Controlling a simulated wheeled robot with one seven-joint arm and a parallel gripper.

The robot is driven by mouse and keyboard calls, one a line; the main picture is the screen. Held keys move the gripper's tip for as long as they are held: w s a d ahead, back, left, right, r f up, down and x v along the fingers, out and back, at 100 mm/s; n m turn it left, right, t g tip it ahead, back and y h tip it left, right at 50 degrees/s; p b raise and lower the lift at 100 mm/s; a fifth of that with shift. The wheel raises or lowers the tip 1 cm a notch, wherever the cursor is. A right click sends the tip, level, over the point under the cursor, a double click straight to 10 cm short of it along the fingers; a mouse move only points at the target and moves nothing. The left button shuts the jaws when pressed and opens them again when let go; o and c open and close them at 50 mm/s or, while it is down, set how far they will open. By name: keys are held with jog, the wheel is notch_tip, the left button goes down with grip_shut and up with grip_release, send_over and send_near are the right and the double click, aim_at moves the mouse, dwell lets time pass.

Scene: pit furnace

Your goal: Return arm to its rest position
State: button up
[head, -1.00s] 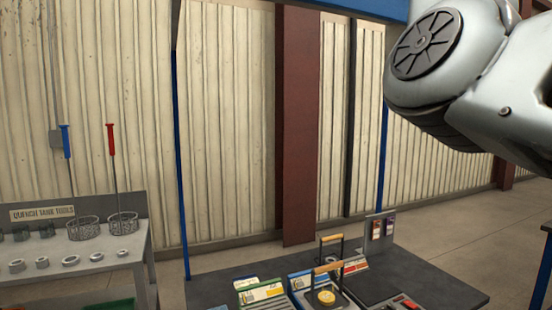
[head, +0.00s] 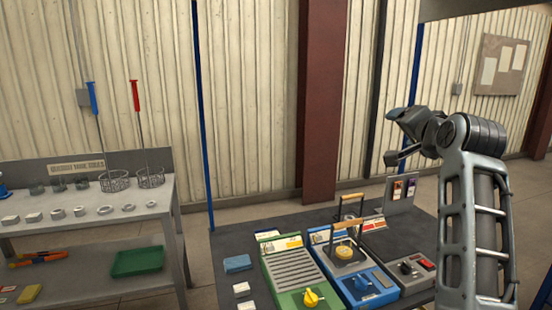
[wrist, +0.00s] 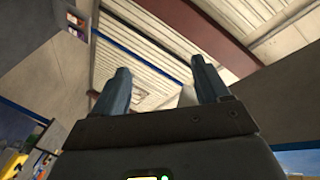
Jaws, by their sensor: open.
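My gripper (head: 392,136) shows in the head view at the right, at the end of my raised and folded arm. It is above the right part of the dark worktable (head: 236,215), clear of everything on it. In the wrist view my gripper (wrist: 160,88) has its two blue fingers well apart, with nothing between them. Beyond the fingers are the corrugated wall and a dark red beam.
The worktable holds a green control box (head: 290,262), a blue control box (head: 352,268) with a wooden-handled part on top, and a grey box (head: 398,262). A tool bench (head: 160,190) with wire baskets stands at the left. Bare floor lies between them.

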jog(key=s+f+n, duration=0.1)
jog(key=s+f, duration=0.4)
jog(key=f, duration=0.5)
jog(key=s+f+n, duration=0.2)
jog(key=s+f, duration=0.3)
jog(key=f, duration=0.4)
jog(key=s+f+n, duration=0.2)
jog(key=s+f, duration=1)
jog(key=s, duration=0.4)
jog(key=s+a+f+n+g, duration=0.1)
jog(key=s+a+f+n, duration=0.1)
jog(key=s, duration=0.8)
jog(key=s+a+f+n, duration=0.1)
jog(key=s+a, duration=0.1)
jog(key=s, duration=0.8)
jog(key=s+a+r+n, duration=0.1)
jog(key=s+r, duration=0.2)
jog(key=s, duration=0.5)
jog(key=s+a+r+n, duration=0.1)
jog(key=s+a+r, duration=0.1)
jog(key=s, duration=0.6)
jog(key=shift+s+r+g+y, duration=0.15)
jog(key=shift+r+g+y, duration=0.2)
jog(key=shift+r, duration=0.4)
